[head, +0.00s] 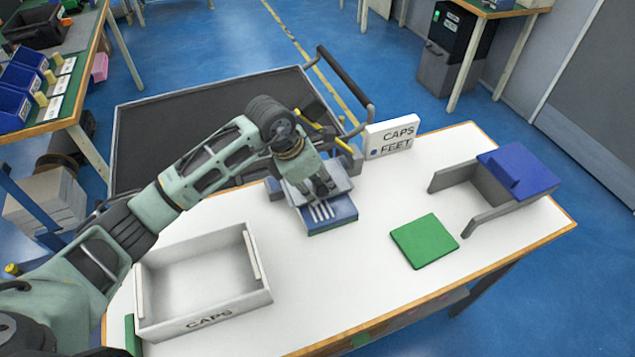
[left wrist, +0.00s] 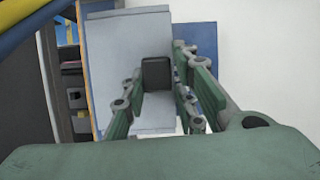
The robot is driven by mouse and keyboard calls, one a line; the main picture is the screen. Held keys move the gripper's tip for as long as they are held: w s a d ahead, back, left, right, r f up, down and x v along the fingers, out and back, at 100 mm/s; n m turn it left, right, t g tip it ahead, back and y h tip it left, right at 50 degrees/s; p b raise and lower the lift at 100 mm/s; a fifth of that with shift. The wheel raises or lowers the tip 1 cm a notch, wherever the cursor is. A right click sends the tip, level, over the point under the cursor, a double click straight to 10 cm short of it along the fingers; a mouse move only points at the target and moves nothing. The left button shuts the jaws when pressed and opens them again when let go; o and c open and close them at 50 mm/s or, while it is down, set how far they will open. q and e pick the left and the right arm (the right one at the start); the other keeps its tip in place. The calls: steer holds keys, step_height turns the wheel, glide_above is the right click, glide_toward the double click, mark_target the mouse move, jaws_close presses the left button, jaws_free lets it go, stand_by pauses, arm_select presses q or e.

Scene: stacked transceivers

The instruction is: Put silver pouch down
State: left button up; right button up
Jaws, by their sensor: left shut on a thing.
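The silver pouch (head: 341,184) is a flat silver-grey piece near the back edge of the white table. In the left wrist view it is a pale grey panel (left wrist: 118,65) with a dark block (left wrist: 157,74) on it. My left gripper (head: 323,190) points down and is shut on the silver pouch, with the dark block between its fingers (left wrist: 155,85). A blue and green piece with white stripes (head: 333,218) shows just below the pouch. I cannot tell whether the two touch. My right gripper is not in view.
A white CAPS tray (head: 262,297) stands at the front left. A green square (head: 408,240) lies right of the gripper, near a grey stand with a blue top (head: 520,168). A CAPS FEET sign (head: 376,150) stands at the back edge. Bare table (head: 345,275) lies in front.

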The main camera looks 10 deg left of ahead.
arm_select(q)
steer(key=shift+f+b, duration=0.3)
steer(key=o, duration=1.1)
steer(key=shift+r, duration=0.1)
steer(key=shift+o, duration=0.2)
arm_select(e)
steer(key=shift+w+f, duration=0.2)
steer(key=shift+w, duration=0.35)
arm_select(q)
steer(key=shift+r+p, duration=0.4)
steer(key=shift+r, duration=0.05)
steer(key=b+v, duration=0.2)
steer(key=v, duration=0.9)
steer(key=shift+a+r, duration=0.15)
steer(key=shift+r, duration=0.1)
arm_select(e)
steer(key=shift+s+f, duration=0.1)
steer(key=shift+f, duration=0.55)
arm_select(q)
steer(key=shift+s, duration=0.15)
